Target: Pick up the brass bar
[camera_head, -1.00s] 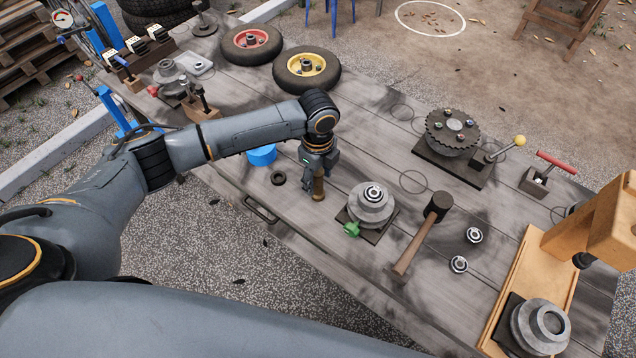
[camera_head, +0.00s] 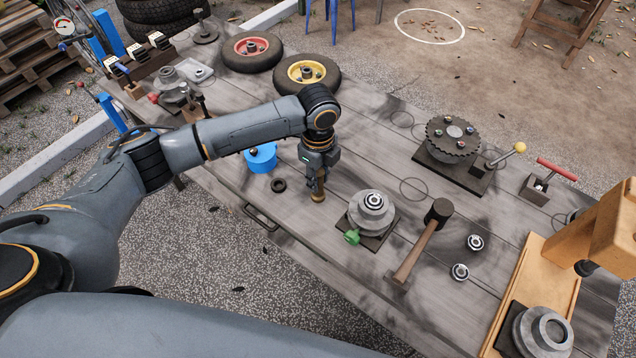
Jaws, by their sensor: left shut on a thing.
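The brass bar (camera_head: 318,196) is a short upright golden piece on the grey plank table, left of a grey stepped pulley. My left gripper (camera_head: 317,182) points straight down over it, with its fingers shut around the upper part of the bar. Only the bar's lower end shows below the fingers. It looks to be at or just above the table top; I cannot tell whether it touches. My right gripper is not in view.
A blue cup (camera_head: 261,158) and a black ring (camera_head: 278,185) sit left of the gripper. The stepped pulley with a green knob (camera_head: 352,237) and a mallet (camera_head: 437,211) stand to the right. A toothed disc fixture (camera_head: 453,138) is further back. Bare planks lie behind the gripper.

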